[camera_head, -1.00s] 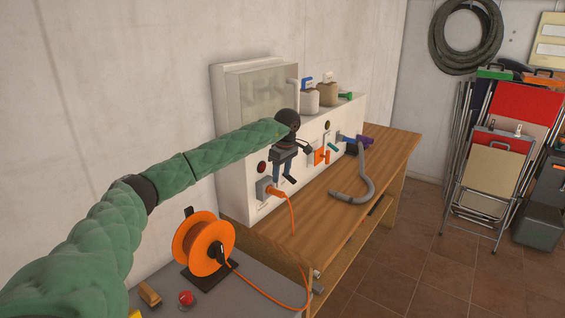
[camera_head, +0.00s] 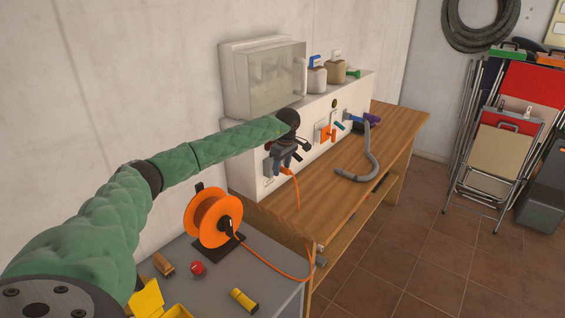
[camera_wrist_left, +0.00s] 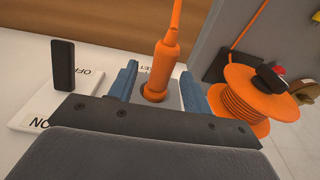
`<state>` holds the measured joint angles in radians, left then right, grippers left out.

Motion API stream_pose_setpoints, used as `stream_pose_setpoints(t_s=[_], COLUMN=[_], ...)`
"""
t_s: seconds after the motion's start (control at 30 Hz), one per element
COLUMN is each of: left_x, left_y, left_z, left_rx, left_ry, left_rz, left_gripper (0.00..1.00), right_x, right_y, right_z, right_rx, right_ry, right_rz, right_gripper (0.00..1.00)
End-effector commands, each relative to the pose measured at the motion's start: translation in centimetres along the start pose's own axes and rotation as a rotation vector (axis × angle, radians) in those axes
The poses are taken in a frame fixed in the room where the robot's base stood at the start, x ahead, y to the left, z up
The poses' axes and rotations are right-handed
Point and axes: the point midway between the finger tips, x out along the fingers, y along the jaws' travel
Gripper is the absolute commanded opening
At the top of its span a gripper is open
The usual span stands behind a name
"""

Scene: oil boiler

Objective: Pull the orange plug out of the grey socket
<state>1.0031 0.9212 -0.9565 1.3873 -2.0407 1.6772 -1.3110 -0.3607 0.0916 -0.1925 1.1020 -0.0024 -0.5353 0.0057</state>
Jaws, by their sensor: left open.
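The orange plug (camera_head: 287,171) sits in the grey socket (camera_head: 268,169) on the front of the white unit, and its orange cable hangs down onto the wooden bench. In the left wrist view the orange plug (camera_wrist_left: 157,76) stands in the grey socket (camera_wrist_left: 174,98) between my two blue fingers. My left gripper (camera_head: 284,161) is open, with one finger on each side of the plug; gaps show between the fingers and the plug. It partly hides the plug and socket in the head view. My right gripper is not in view.
An orange cable reel (camera_head: 213,218) stands on the grey table with a red button (camera_head: 197,268) and yellow torch (camera_head: 243,300). A black-handled switch (camera_wrist_left: 63,66) is beside the socket. A grey hose (camera_head: 358,170) lies on the wooden bench (camera_head: 315,205).

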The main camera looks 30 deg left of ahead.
Motion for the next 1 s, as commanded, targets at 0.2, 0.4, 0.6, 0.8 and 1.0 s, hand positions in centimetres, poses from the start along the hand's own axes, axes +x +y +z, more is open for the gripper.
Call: stream_pose_setpoints(t_s=[0.2, 0.4, 0.6, 0.8, 1.0], left_x=[0.0, 0.0, 0.0, -0.1, -0.1], left_y=[0.0, 0.0, 0.0, 0.0, 0.0], left_z=[0.0, 0.0, 0.0, 0.4, 1.1], left_rx=[0.000, 0.000, 0.000, 0.001, 0.001], left_ry=[0.000, 0.000, 0.000, 0.000, 0.000], left_rz=[0.000, 0.000, 0.000, 0.000, 0.001], left_gripper=[0.47, 0.08, 0.00, 0.00, 0.00], right_x=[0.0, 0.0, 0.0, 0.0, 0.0], right_y=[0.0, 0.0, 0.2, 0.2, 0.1], right_z=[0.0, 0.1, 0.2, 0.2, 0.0], right_rx=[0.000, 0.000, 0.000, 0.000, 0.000], right_ry=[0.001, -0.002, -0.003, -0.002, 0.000], right_rz=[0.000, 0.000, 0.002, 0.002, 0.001], right_gripper=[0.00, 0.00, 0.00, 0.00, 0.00])
